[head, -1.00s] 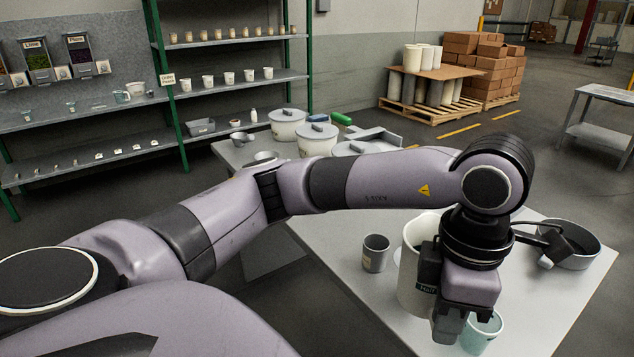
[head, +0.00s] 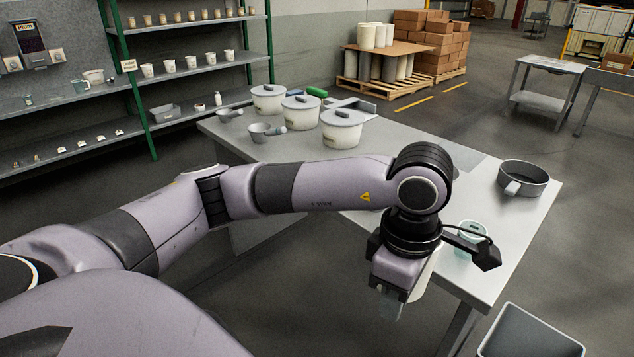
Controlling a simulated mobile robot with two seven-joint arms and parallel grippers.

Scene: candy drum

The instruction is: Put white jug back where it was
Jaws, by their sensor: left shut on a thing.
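The white jug (head: 424,278) is mostly hidden behind my left gripper (head: 391,308); only a strip of its pale side shows to the right of the gripper. My left gripper is shut on the white jug, in front of the near edge of the grey table (head: 480,270) in the head view. I cannot tell how high the jug is. My right gripper is not in view.
A pale teal cup (head: 472,231) stands on the table just behind the gripper. A dark pan (head: 524,180) sits at the right end. Several lidded white pots (head: 343,130) stand at the far left end. A grey bin (head: 528,335) is at the lower right. Shelves (head: 205,62) stand behind.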

